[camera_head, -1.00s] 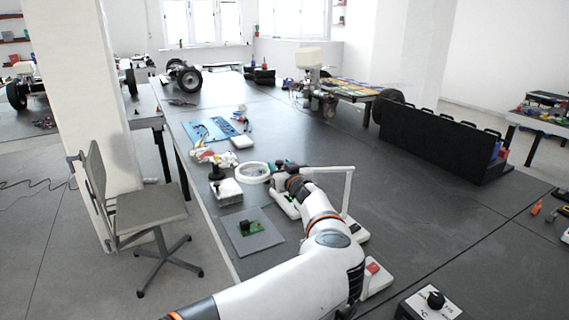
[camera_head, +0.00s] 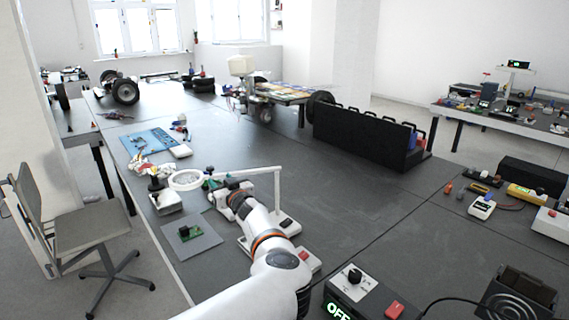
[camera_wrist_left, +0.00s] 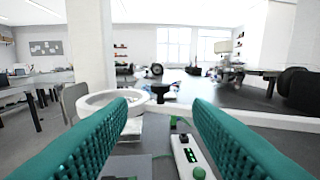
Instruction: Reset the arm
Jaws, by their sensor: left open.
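My left arm comes in from the bottom of the head view and reaches forward over the dark table (camera_head: 340,215). My left gripper (camera_head: 212,183) is small there and partly hidden by the arm. In the left wrist view its two teal ribbed fingers (camera_wrist_left: 165,125) stand wide apart with nothing between them. Beyond the fingers is the white ring of a magnifier lamp (camera_wrist_left: 110,100), which also shows in the head view (camera_head: 186,180). My right gripper is not in view.
A green circuit board (camera_head: 190,231) lies on a grey mat left of my arm. A black bin rack (camera_head: 365,138) stands at the back right. A control box (camera_head: 352,285) is at the front. A chair (camera_head: 75,225) stands at the left.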

